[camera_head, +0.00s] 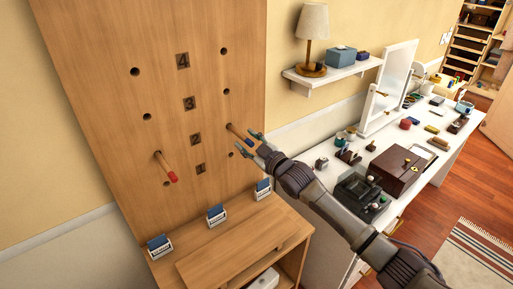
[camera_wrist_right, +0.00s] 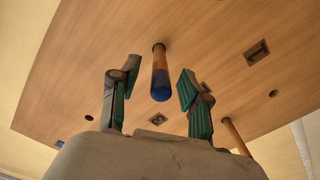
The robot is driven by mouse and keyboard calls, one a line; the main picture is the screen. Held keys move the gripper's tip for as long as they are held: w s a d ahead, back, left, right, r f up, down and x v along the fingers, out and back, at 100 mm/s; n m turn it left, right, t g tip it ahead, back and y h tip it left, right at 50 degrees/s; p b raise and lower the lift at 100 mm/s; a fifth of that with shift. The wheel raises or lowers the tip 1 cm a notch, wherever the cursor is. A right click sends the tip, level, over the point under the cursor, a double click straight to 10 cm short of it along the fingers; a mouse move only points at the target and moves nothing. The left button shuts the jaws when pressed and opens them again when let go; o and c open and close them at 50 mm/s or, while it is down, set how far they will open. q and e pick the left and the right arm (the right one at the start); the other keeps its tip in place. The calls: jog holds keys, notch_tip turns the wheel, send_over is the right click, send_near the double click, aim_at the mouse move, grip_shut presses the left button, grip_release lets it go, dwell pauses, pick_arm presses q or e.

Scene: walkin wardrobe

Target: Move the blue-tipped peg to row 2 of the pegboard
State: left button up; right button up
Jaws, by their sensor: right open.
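The blue-tipped peg (camera_head: 238,132) sticks out of the pegboard (camera_head: 113,75), in the right column, about level with the number 2 plate (camera_head: 196,139). My right gripper (camera_head: 257,145) is open at the peg's free end. In the right wrist view the blue-tipped peg (camera_wrist_right: 160,82) stands between the two spread fingers (camera_wrist_right: 155,88), with a gap on each side. A red-tipped peg (camera_head: 165,166) sticks out of the left column at about the same level. My left gripper is not in view.
Empty holes (camera_head: 224,51) show above and below the blue-tipped peg. Small blue-and-white boxes (camera_head: 217,214) stand on the wooden cabinet (camera_head: 240,236) below the board. A wall shelf (camera_head: 330,73) with a lamp and a cluttered white table (camera_head: 418,185) lie to the right.

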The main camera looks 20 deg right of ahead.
jog(key=v, duration=1.1)
jog(key=shift+s, duration=0.3)
